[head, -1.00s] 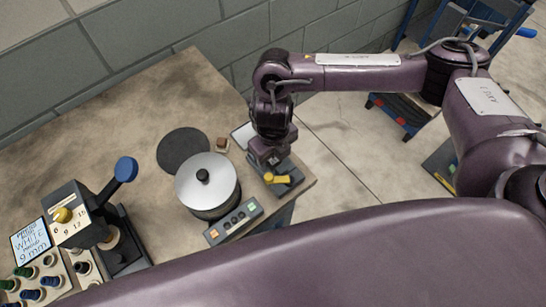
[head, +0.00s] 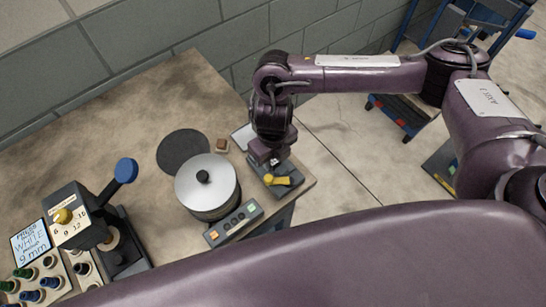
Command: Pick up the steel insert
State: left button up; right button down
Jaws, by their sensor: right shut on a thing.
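My right gripper (head: 273,163) points down over a dark grey fixture (head: 287,186) with a yellow lever (head: 277,180), near the table's right corner. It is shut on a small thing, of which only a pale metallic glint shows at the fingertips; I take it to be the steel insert. Most of that thing is hidden by the fingers. I cannot tell whether it is clear of the fixture. My left gripper is not in view.
A blue-handled press (head: 125,170) stands at left. The table's back-left area is clear.

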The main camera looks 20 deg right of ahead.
notch_tip(320, 180, up, 23)
jog(key=p, duration=0.3)
dwell(0.6)
jog(key=shift+f, duration=0.1)
